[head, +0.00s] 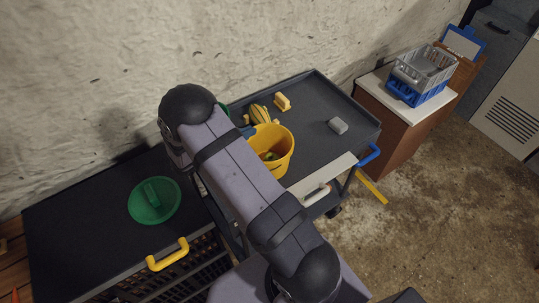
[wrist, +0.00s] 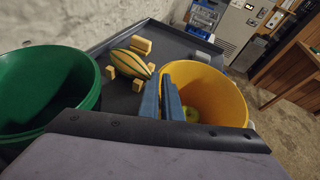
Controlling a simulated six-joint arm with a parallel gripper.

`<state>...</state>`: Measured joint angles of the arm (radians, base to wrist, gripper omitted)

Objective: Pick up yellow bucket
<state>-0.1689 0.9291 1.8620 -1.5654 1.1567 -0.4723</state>
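The yellow bucket (head: 280,150) stands on the dark tray top of a cart, right beside my arm in the head view. In the wrist view the bucket (wrist: 225,92) is at the right, with a round green fruit (wrist: 192,115) inside. My gripper (wrist: 166,80) is at the bucket's left rim, one blue-grey finger outside the wall and one inside. The fingers are close together with only a narrow gap, and appear shut on the rim. The wall between them is mostly hidden. In the head view my arm hides most of the gripper.
A green bucket (wrist: 88,70) stands close left of my gripper. The wall is behind.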

